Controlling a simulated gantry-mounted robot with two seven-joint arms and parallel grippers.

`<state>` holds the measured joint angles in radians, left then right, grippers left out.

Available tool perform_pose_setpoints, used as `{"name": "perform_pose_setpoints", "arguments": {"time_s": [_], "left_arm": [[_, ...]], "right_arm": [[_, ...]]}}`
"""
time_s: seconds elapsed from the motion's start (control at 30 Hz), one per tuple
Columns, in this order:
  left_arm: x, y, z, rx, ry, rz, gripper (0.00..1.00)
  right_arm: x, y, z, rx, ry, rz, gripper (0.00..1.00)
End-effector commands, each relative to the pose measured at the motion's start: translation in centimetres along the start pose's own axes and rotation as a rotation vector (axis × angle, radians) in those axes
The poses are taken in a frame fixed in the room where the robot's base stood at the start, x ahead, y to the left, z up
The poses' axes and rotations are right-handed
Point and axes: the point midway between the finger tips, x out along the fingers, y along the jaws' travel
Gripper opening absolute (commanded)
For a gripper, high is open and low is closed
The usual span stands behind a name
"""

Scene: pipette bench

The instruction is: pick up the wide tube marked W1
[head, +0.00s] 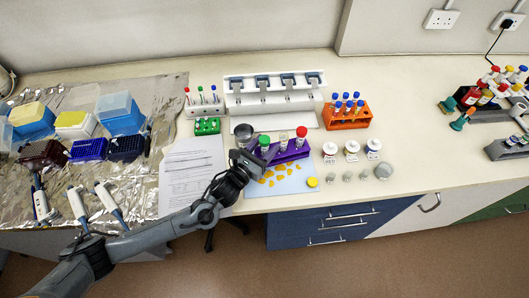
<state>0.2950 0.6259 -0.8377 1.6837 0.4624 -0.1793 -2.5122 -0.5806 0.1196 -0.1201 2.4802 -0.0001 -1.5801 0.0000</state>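A purple rack (288,154) stands on the bench in the middle of the head view. It holds wide tubes: one with a green cap (264,142), one pale one (283,140) and one with a red cap (301,135). Their markings are too small to read, so I cannot tell which is W1. My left gripper (247,156) is at the left end of the purple rack, close beside the green-capped tube, and hides that end. I cannot tell if its fingers are open or touch anything. My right gripper is out of view.
A pale blue mat (290,186) with yellow pieces lies in front of the rack. An orange rack (346,118) with blue-capped tubes and a small green rack (207,126) stand behind. White-lidded jars (351,148) stand right. A printed sheet (190,172) lies left.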

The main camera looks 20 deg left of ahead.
Motion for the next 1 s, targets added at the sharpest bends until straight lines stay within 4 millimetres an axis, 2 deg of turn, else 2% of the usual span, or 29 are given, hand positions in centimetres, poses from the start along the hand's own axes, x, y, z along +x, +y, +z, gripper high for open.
{"name": "perform_pose_setpoints", "arguments": {"time_s": [0.03, 0.3, 0.33, 0.73, 1.0], "left_arm": [[0.0, 0.0, 0.0, 0.000, 0.000, 0.000, 0.47], [0.0, 0.0, 0.0, 0.000, 0.000, 0.000, 0.06], [0.0, 0.0, 0.0, 0.000, 0.000, 0.000, 0.04], [0.0, 0.0, 0.6, 0.000, 0.000, 0.000, 0.04], [0.0, 0.0, 3.5, 0.000, -0.003, -0.001, 0.04]], "right_arm": [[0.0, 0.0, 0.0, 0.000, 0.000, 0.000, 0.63], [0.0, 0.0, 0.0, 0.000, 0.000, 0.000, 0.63], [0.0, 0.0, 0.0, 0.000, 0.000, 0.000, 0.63], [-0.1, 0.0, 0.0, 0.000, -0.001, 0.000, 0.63], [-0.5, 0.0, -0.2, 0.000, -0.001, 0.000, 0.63]]}}
